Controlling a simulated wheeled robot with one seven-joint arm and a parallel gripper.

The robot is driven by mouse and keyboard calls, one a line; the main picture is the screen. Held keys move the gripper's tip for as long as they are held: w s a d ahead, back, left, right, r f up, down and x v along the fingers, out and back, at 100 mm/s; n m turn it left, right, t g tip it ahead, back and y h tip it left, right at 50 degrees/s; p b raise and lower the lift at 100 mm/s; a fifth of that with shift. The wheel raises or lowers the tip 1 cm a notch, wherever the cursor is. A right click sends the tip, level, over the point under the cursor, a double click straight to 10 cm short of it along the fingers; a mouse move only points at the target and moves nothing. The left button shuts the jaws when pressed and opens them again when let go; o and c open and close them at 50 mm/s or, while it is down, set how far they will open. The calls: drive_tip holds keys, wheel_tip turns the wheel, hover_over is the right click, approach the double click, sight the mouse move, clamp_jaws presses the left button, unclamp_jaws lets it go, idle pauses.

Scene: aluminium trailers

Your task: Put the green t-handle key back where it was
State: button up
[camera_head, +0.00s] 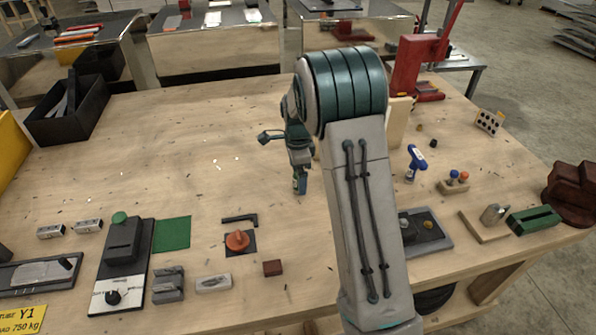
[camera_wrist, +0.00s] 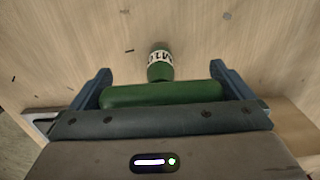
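The green t-handle key (camera_wrist: 160,94) fills the middle of the wrist view. Its crossbar spans the gap between the two fingers of my gripper (camera_wrist: 165,92), with an end at each finger. Its stem, with a white lettered band, points away from the wrist camera. In the head view my gripper (camera_head: 299,183) points down over the middle of the wooden table, and the key is hard to make out there. A blue t-handle key (camera_head: 415,160) stands to the right, behind a small wooden block (camera_head: 453,187) with blue and orange knobs.
My arm hides part of the table. A green mat (camera_head: 172,234), an orange knob (camera_head: 237,240) and a black-based device (camera_head: 123,250) lie at front left. A red press (camera_head: 415,70) stands at back right.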

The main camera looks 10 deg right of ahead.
wheel_tip(320, 180, up, 12)
drive_tip(key=shift+r+b, duration=0.1)
drive_tip(key=shift+b, duration=0.45)
drive_tip(key=s+r+n+t, duration=0.2)
drive_tip(key=s+n, duration=1.6)
drive_tip(key=s, duration=1.2)
drive_tip(key=shift+r+t, duration=0.2)
drive_tip(key=shift+t, duration=0.5)
drive_tip(key=shift+s+d, duration=0.1)
